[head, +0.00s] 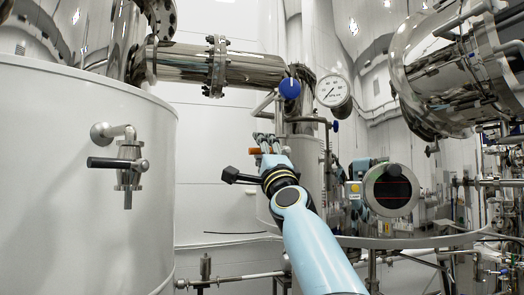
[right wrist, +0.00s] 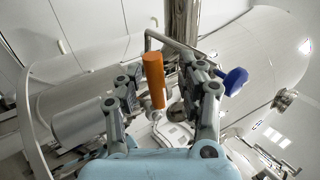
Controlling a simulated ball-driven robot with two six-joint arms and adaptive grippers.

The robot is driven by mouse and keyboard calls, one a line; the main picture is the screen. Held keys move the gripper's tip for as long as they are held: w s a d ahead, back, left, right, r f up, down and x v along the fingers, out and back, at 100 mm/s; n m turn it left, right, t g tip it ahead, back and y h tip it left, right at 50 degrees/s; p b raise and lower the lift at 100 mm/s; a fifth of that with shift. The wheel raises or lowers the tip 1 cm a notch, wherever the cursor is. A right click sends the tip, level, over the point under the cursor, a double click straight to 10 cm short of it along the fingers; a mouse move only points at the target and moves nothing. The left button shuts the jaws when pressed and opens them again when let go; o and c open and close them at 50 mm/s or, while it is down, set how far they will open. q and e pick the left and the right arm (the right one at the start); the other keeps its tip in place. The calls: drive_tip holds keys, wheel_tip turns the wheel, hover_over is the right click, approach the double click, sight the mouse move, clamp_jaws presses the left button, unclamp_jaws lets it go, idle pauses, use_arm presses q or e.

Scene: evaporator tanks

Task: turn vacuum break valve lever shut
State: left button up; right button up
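An orange lever handle (right wrist: 153,78) stands nearly upright in the right wrist view, joined to a bent metal pipe piece. It also shows small in the head view (head: 255,151), partly hidden by my gripper. My right gripper (right wrist: 163,92) is open, with one finger on each side of the orange handle. The handle is closer to the left finger, with a clear gap to the right finger. In the head view my right gripper (head: 265,143) reaches up to the pipework below the blue knob. My left gripper is not in view.
A blue knob (right wrist: 235,80) is close to the right finger. In the head view a blue knob (head: 289,88) and a pressure gauge (head: 333,91) sit above my gripper. A white tank (head: 70,200) with a black-handled tap (head: 117,163) stands left. Steel pipe (head: 190,63) runs overhead.

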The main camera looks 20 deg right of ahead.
drive_tip(key=v, duration=0.7)
drive_tip(key=shift+f, duration=0.1)
